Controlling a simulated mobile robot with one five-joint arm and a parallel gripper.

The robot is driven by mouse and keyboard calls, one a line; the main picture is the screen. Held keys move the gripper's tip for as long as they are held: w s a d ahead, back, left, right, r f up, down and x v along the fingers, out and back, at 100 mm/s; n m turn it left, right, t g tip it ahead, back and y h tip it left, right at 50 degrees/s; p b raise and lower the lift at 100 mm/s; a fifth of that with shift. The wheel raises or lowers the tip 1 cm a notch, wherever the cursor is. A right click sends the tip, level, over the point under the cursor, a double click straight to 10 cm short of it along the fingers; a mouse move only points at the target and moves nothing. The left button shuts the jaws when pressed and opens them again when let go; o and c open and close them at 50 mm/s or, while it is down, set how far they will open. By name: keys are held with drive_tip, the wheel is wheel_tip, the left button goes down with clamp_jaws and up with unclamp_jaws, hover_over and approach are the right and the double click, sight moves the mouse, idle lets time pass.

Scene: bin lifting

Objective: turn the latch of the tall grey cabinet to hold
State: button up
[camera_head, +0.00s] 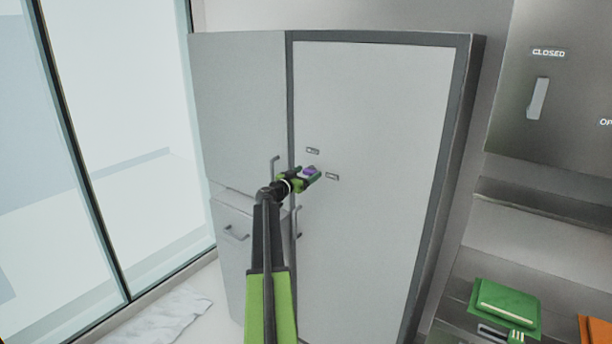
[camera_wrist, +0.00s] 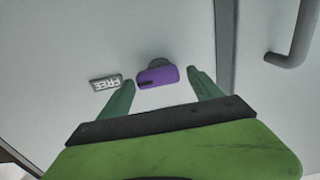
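The tall grey cabinet (camera_head: 370,110) stands in the middle of the head view, its wide door closed in a dark frame. Its purple latch (camera_head: 309,171) is on this door, close to the left edge. In the wrist view the purple latch (camera_wrist: 158,77) sits on a round grey base, with a FREE label (camera_wrist: 105,82) upside down to its left. My gripper (camera_head: 313,176) is at the latch. Its green fingers (camera_wrist: 161,76) are open, one on each side of the latch, with small gaps visible. Depth contact cannot be told.
Two small labels, one above (camera_head: 313,151) and one right (camera_head: 331,176) of the latch, are unreadable in the head view. A bar handle (camera_wrist: 296,40) is at the wrist view's right. Glass panels stand left.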

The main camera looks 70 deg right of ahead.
drive_tip(key=c, duration=1.2)
drive_tip(key=shift+s+a, duration=0.1)
drive_tip(key=shift+a, duration=0.05)
drive_tip(key=shift+w+d+r+n, duration=0.1)
drive_tip(key=shift+w+d+n, duration=0.1)
drive_tip(key=shift+n, duration=0.7)
drive_tip(key=n, duration=0.3)
drive_tip(key=shift+w, duration=0.1)
drive_tip(key=n, duration=0.4)
drive_tip(key=shift+w, duration=0.15)
drive_tip(key=n, duration=0.4)
drive_tip(key=shift+w+d+n, duration=0.1)
drive_tip(key=shift+n, duration=0.2)
drive_tip(key=shift+w+n, duration=0.1)
drive_tip(key=shift+n, duration=2.2)
